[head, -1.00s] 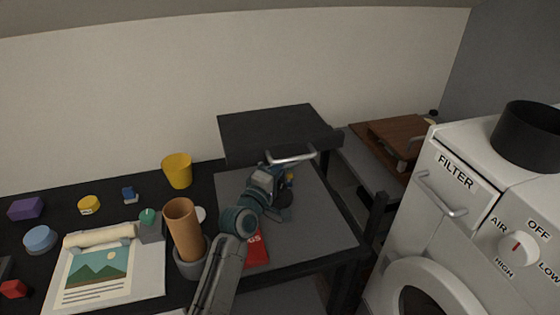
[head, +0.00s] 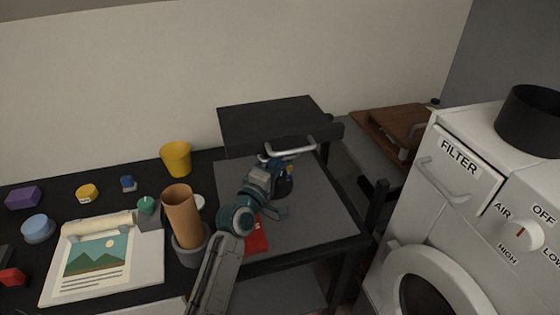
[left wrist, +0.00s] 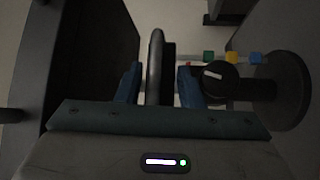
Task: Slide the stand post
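A small dark stand with a round base (head: 284,187) stands on the grey mat, partly hidden behind my left gripper (head: 277,168). In the left wrist view its round base (left wrist: 288,90) is at the right, with a short post, a black knob (left wrist: 218,78) and coloured blocks beside it. My left gripper (left wrist: 158,88) has its two blue fingers apart. A dark bar (left wrist: 154,65) lies between them, with slim gaps on the sides. It looks like the box's handle, but I cannot be sure. My right gripper is not in view.
A black box (head: 270,122) with a silver handle (head: 291,150) overhangs the grey mat (head: 325,215) close to my gripper. A brown cylinder (head: 181,215) in a grey cup and a yellow cup (head: 176,158) stand left. A white machine (head: 430,235) stands right.

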